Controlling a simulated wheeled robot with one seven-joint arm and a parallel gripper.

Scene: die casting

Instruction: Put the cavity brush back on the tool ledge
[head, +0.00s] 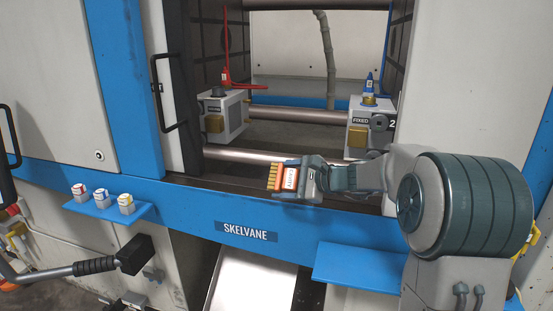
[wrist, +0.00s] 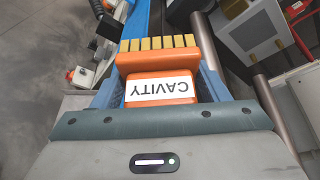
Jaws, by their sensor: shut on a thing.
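The cavity brush (head: 276,178) has an orange body, tan bristle tufts and a white label reading CAVITY. My gripper (head: 304,181) is shut on it and holds it in front of the machine opening, above the blue front beam, with the bristles pointing left. In the wrist view the brush (wrist: 158,60) sits between the fingers, its bristle row at the far end and its label upside down. A bare blue ledge (head: 360,265) juts from the machine front, below and right of my gripper.
A smaller blue shelf (head: 110,209) at the left holds three small jars. A black-handled lever (head: 100,265) sticks out at lower left. Inside the opening are two die blocks (head: 222,114) and tie bars. A metal chute (head: 250,283) lies below the beam.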

